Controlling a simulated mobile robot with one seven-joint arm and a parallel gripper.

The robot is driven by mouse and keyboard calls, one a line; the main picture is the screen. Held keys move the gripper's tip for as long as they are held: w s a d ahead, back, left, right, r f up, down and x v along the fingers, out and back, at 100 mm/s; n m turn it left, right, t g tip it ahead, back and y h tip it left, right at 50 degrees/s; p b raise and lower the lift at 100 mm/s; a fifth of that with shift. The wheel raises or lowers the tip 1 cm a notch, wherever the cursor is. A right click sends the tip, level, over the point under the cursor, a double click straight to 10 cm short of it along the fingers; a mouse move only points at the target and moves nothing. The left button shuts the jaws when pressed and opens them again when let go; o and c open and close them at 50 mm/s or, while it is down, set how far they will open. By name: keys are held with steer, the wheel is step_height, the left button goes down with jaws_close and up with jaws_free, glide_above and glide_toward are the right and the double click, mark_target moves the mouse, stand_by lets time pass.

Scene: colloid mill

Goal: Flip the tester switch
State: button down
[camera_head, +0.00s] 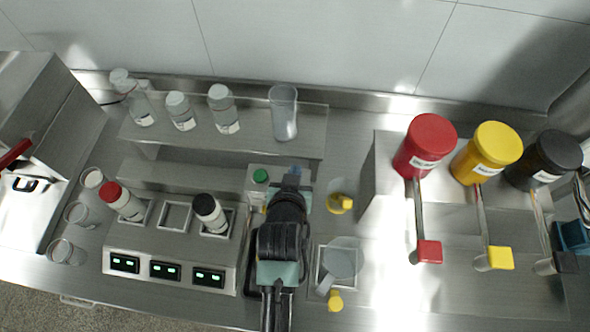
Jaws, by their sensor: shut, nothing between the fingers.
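My gripper (293,173) is shut and empty. It reaches in from the bottom centre, and its tip is over the back of a small grey unit (254,189) with a round green part (260,176). This unit may be the tester, but I cannot be sure. No switch shows clearly; my arm and gripper hide much of the unit. I cannot tell whether my fingertips touch it.
To the left, a block (174,246) with lit green displays holds a red-capped bottle (122,202) and a black-capped bottle (210,213). Glassware stands on the back shelf (256,131). Red (425,146), yellow (486,153) and black (544,160) containers stand at right.

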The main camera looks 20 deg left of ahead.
steer(key=shift+w+g+p, duration=0.2)
steer(key=shift+g+p, duration=0.2)
steer(key=shift+p, duration=0.4)
steer(key=shift+f, duration=0.3)
steer(key=shift+s, duration=0.1)
steer(key=shift+s+d+f, duration=0.15)
steer(key=shift+s+d, duration=0.05)
steer(key=shift+s, duration=0.6)
steer(key=shift+r+p, duration=0.5)
steer(key=shift+p, duration=0.15)
step_height(320, 180, up, 4)
steer(key=p, duration=0.3)
steer(key=shift+w+r, duration=0.1)
steer(key=b+v, duration=0.2)
steer(key=v, duration=0.7)
steer(key=shift+r+b, duration=0.3)
